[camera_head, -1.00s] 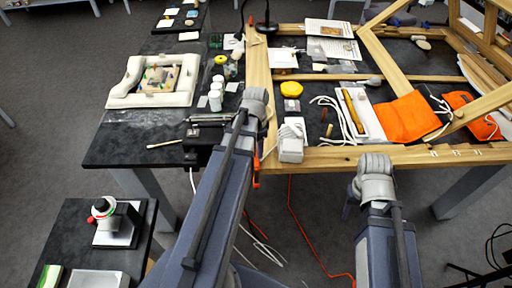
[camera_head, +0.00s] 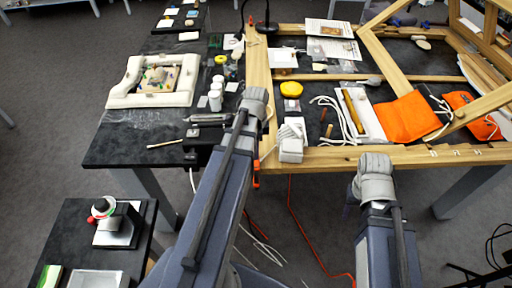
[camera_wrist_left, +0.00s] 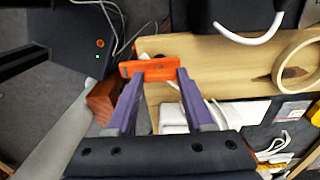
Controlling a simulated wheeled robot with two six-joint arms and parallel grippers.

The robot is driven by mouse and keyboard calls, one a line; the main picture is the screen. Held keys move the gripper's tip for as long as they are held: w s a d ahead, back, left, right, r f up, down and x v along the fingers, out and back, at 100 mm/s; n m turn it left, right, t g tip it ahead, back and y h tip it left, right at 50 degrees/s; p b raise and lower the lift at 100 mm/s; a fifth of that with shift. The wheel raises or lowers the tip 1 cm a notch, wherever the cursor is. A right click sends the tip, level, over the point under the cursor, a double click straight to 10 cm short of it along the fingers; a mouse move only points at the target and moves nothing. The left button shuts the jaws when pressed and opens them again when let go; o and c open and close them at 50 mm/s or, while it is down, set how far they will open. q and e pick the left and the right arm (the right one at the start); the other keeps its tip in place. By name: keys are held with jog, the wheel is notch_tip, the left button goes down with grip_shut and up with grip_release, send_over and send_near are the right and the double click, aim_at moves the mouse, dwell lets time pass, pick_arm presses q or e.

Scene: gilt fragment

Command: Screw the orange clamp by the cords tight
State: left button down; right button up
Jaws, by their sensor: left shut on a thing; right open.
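The orange clamp (camera_wrist_left: 147,69) shows in the left wrist view as an orange bar at the edge of the pale wooden frame. My left gripper (camera_wrist_left: 154,76) has its two purple fingers on either side of the bar, shut on it. In the head view a strip of the orange clamp (camera_head: 256,178) hangs below the frame's front left corner, and my left arm hides the rest. My right gripper (camera_head: 348,198) is open in front of the frame, away from the clamp; its fingers are mostly hidden. Thin cords (camera_wrist_left: 112,22) show near the clamp in the left wrist view.
The wooden frame (camera_head: 420,153) lies on a dark table. A white box (camera_head: 291,150) stands on it right of my left wrist. An orange cloth (camera_head: 405,120) and white rope (camera_head: 328,103) lie farther right. An orange cord (camera_head: 291,215) hangs to the floor between my arms.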

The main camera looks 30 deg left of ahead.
dwell(0.3)
pick_arm(q)
jog(key=shift+c, duration=1.4)
grip_release()
notch_tip(320, 180, up, 8)
jog(key=p, duration=0.8)
jog(key=shift+f, duration=0.1)
